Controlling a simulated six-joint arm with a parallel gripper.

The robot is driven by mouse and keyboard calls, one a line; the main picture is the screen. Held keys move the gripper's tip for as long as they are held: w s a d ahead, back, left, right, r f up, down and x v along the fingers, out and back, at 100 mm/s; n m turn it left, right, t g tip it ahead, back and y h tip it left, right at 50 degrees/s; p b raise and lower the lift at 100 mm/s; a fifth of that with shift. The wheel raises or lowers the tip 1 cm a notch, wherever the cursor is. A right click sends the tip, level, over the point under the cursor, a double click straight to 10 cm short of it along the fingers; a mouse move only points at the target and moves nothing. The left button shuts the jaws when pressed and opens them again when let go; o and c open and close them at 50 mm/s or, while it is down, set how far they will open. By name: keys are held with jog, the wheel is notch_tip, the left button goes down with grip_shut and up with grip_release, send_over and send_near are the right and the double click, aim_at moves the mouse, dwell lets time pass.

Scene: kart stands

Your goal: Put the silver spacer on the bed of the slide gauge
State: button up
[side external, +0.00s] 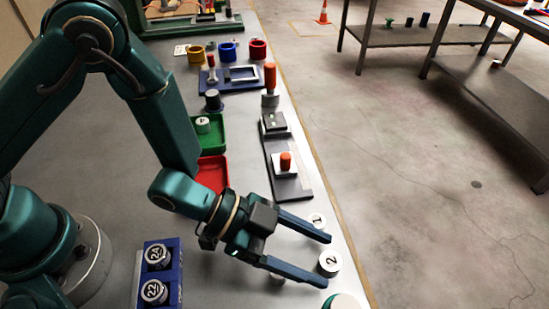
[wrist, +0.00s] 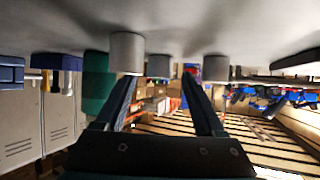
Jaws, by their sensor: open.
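Pale grey, silver-looking cylinders stand upright on the table near my gripper (side external: 326,261). One is marked 2 (side external: 330,262), one is marked 1 (side external: 317,220), and a third (side external: 277,279) is partly hidden by a finger. I cannot tell which one the task calls the silver spacer. The wrist view shows three such cylinders, the largest (wrist: 127,52) near the left finger. My gripper is open and empty, with the cylinder marked 2 appearing between its fingertips.
A blue holder (side external: 146,285) with numbered cylinders sits at the front left. A red tray (side external: 212,173) and a green tray (side external: 215,145) lie left of the gauge. A teal round thing (side external: 345,301) stands at the front edge. The table's right edge is close to the cylinders.

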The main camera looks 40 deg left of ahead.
jog(key=v, duration=0.2)
jog(key=shift+a+r, duration=0.15)
jog(key=shift+a, duration=0.1)
jog(key=w+a+r+n+t+y, duration=0.1)
jog(key=w+a, duration=0.1)
jog(key=w+a+r+n+t+y, duration=0.1)
jog(key=w+a+r+y, duration=0.1)
jog(key=a, duration=0.1)
jog(key=w+a+r+t+y, duration=0.1)
jog(key=w+a+r, duration=0.1)
jog(key=a, duration=0.1)
jog(key=shift+w+a+n+y, duration=0.15)
jog(key=shift+w+n+y, duration=0.15)
jog(key=shift+w+n, duration=0.1)
jog(key=s+a+r+n+y, duration=0.3)
jog(key=a+r+n, duration=0.1)
jog(key=a, duration=0.3)
jog(key=s+a+r+n+y, duration=0.2)
jog(key=a+r+n+y, duration=0.1)
jog(key=a, duration=0.5)
jog(key=shift+s+r+n+y, duration=0.4)
jog(key=shift+r+n, duration=0.1)
jog(key=shift+n, duration=0.1)
jog(key=shift+o, duration=0.5)
jog(key=s+n+g, duration=0.2)
jog(key=s, duration=0.5)
jog(key=shift+s+a+r, duration=0.4)
jog(key=shift+a, duration=0.1)
jog(key=shift+w, duration=0.1)
